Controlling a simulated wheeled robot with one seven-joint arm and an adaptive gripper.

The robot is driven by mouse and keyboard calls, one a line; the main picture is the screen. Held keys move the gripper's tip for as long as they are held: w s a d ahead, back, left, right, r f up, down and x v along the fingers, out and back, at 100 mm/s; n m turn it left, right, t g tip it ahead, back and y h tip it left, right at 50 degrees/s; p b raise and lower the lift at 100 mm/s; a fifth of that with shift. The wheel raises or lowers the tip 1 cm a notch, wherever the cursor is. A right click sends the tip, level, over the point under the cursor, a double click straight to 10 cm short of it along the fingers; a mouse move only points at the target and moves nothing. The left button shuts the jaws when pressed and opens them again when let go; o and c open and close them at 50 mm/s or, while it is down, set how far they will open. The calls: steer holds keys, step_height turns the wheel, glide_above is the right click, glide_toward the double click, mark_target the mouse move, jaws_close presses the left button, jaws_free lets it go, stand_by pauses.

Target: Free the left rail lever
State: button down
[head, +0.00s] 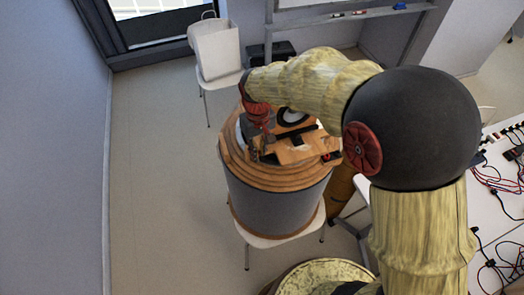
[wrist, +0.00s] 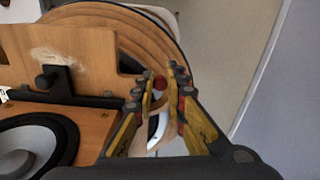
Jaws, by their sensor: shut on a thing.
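A round drum (head: 275,205) with a stepped wooden top stands on a white chair. A wooden board (head: 295,152) with a speaker cone (head: 293,117) and a black bar (head: 303,135) lies on its top. The board (wrist: 95,45), the bar (wrist: 70,92) with its black knob and the cone (wrist: 25,150) also show in the wrist view. My gripper (head: 262,145) is at the left side of the top. The rest of the lever is mostly hidden.
A small red-and-black part (head: 328,157) sits at the right of the top. A white table (head: 500,205) with cables stands at the right. Another white chair (head: 215,50) stands behind. The floor at the left is clear.

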steer(key=m, duration=0.2)
steer(key=w+a+m, duration=0.1)
steer(key=m, duration=0.1)
steer(key=shift+w+a+m, duration=0.1)
steer(key=shift+a+m, duration=0.05)
steer(key=shift+m, duration=0.15)
stand_by(0.5)
steer(key=c, duration=1.8)
jaws_free()
steer(key=shift+w+f, duration=0.1)
steer(key=shift+w, duration=0.05)
step_height(320, 180, up, 12)
